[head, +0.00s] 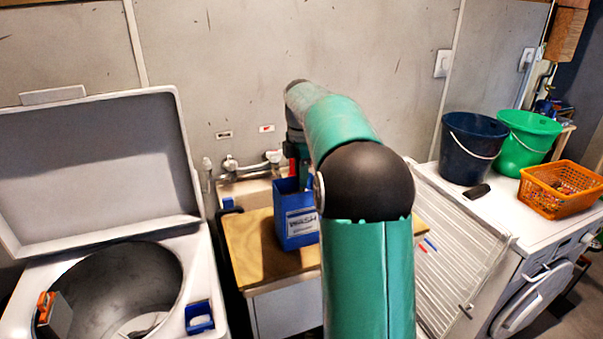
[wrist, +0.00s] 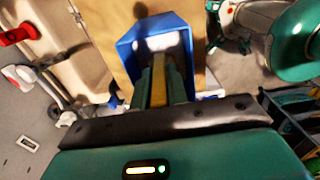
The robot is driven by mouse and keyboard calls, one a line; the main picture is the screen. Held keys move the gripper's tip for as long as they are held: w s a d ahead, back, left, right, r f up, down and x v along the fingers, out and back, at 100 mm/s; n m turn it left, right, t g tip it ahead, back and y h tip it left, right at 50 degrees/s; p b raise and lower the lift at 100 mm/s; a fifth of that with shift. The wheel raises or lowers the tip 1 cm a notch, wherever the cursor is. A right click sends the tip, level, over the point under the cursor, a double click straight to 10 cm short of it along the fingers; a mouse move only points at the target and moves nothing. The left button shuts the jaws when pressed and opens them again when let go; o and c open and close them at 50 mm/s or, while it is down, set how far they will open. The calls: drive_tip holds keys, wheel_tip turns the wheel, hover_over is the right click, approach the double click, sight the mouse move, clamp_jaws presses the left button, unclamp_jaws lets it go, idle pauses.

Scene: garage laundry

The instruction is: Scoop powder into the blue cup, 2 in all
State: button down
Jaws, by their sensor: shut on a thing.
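A blue box of washing powder (head: 295,228) stands upright on a wooden board. In the wrist view this open-topped box (wrist: 128,48) shows pale powder inside. My gripper (wrist: 163,75) is over the box opening, with its fingers shut on a yellow handle (wrist: 170,90), which looks like a scoop's. The scoop's bowl is hidden, so I cannot tell whether it holds powder. In the head view my arm hides most of the gripper. A small blue cup (head: 200,318) sits on the front right rim of the open top-loading washer; its contents are unclear.
The washer (head: 190,265) has its lid up and an orange-and-grey object (head: 54,314) on its left rim. A sink with taps (head: 250,162) is behind the board (head: 250,250). Dark (head: 470,150) and green (head: 522,143) buckets and an orange basket (head: 560,190) stand right.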

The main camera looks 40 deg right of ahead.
drive_tip(key=shift+f, duration=0.85)
idle(0.3)
drive_tip(key=shift+r, duration=0.1)
idle(0.4)
drive_tip(key=shift+r, duration=6.9)
